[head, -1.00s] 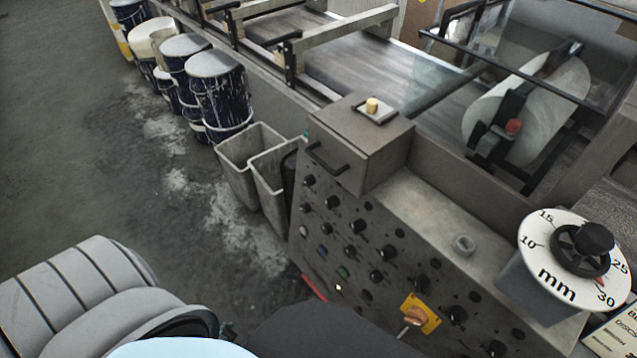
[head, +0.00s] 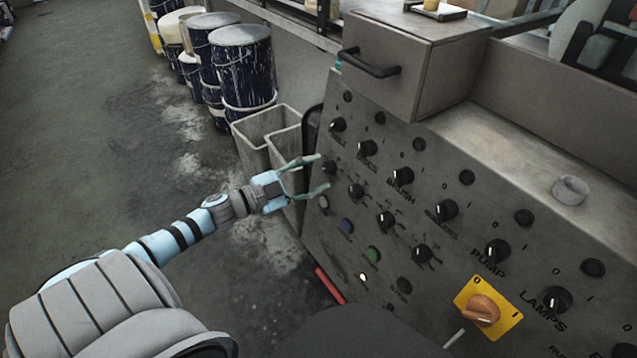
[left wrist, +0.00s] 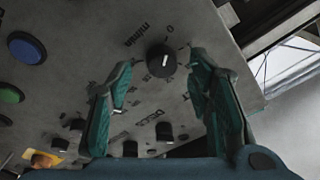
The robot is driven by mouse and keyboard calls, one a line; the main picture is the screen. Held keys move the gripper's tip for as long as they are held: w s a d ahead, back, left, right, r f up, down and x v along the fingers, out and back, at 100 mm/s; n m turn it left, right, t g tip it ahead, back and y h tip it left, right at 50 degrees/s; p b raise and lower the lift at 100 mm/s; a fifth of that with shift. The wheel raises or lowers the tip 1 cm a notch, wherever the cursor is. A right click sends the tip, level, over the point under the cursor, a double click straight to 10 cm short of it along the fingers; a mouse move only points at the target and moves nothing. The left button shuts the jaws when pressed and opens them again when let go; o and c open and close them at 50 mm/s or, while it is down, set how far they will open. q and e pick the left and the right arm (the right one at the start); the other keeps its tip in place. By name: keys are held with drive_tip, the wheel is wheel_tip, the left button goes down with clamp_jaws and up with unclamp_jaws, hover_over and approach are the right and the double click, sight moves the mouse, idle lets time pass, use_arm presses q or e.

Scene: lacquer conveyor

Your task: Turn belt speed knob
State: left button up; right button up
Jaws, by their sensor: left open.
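A black dial knob (left wrist: 161,60) with a white pointer line sits on the grey control panel; "m/min" and a 0 are printed beside it in the left wrist view. In the head view this appears to be the small dark knob (head: 329,168) at the panel's left side. My left gripper (head: 322,172) is open, its green fingers pointing at that knob. In the left wrist view the fingers (left wrist: 160,85) stand on either side of the knob's line, apart from it. Whether the fingertips reach the knob's depth is hard to tell. My right gripper is out of view.
The panel (head: 450,160) carries several other black knobs, a blue button (head: 346,226), a green button (head: 372,254) and an orange switch (head: 482,309) on a yellow plate. A grey box (head: 410,65) with a handle overhangs above. Grey bins (head: 262,130) stand behind the gripper.

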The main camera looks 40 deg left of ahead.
use_arm(q)
drive_tip(key=shift+x, duration=0.8)
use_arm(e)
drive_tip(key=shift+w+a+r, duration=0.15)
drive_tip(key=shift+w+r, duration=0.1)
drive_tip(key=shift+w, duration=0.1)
use_arm(q)
drive_tip(key=shift+r, duration=0.15)
clamp_jaws()
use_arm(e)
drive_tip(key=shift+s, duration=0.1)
